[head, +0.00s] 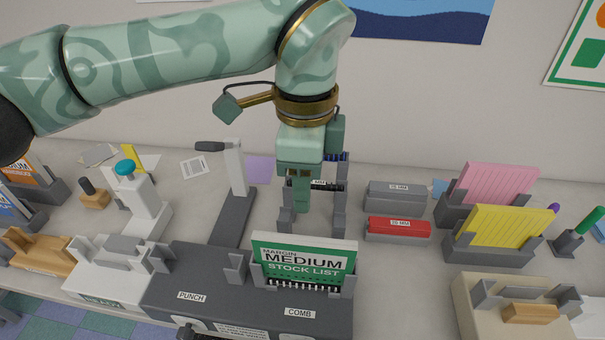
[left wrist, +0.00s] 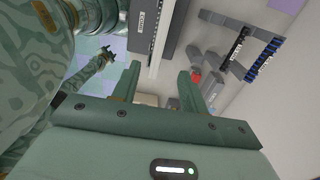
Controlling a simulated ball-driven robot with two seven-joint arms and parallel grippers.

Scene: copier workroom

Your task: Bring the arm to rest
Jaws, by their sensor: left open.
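My left arm (head: 170,55) reaches in from the left in the head view and bends down over the worktable. Its gripper (head: 301,195) points downward behind the stock list booklet (head: 305,262), in front of a grey rack with dark combs (head: 340,200). In the left wrist view the two fingers of the left gripper (left wrist: 158,88) stand apart with nothing between them. Another green patterned arm, apparently my right one, shows at the left of that view, its end (left wrist: 103,58) over the floor; its jaws are too small to read.
The booklet stands in the dark punch and comb machine (head: 245,300). A grey box (head: 397,195) and red box (head: 398,229) sit right of the rack. Pink (head: 497,184) and yellow (head: 510,226) card stacks stand farther right. A tall lever (head: 235,168) rises left of the gripper.

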